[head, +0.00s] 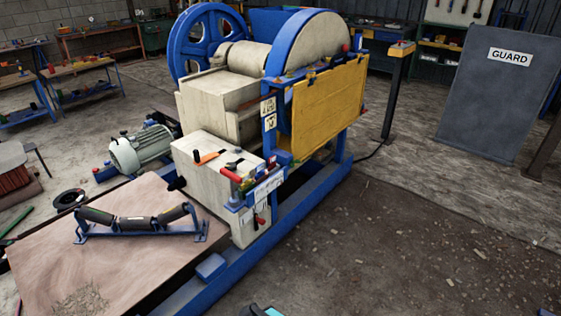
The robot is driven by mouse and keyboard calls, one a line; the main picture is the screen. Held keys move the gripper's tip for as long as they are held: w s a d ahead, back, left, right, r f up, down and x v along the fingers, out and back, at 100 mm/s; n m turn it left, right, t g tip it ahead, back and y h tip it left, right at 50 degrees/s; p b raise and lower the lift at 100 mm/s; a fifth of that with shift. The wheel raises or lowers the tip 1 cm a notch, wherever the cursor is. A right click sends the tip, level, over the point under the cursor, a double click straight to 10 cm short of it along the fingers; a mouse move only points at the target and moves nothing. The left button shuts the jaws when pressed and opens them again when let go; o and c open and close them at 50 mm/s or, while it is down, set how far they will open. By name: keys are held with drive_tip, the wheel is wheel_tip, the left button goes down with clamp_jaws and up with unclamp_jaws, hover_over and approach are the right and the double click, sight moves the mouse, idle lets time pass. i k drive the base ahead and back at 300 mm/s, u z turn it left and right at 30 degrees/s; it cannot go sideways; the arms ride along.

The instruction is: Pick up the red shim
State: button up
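A small red piece (231,174) lies near the right edge of the pale block at the crusher's front end. It may be the red shim, but it is too small to tell from a handle. Other small red parts show lower on the block's front face (260,221) and near the top of the yellow guard panel (345,48). My gripper's fingers are not in view. A dark and teal piece is cut off at the bottom edge, and I cannot tell what it is.
The blue-framed jaw crusher (225,95) fills the middle. A roller bracket (135,223) sits on the brown plate (50,255) at the left. A grey GUARD panel (500,105) stands at the right. The floor (430,240) at the right is open, with scattered debris.

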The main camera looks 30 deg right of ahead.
sight(272, 159)
drive_tip(key=z, duration=0.1)
drive_tip(key=i, duration=0.85)
drive_tip(key=u, duration=0.3)
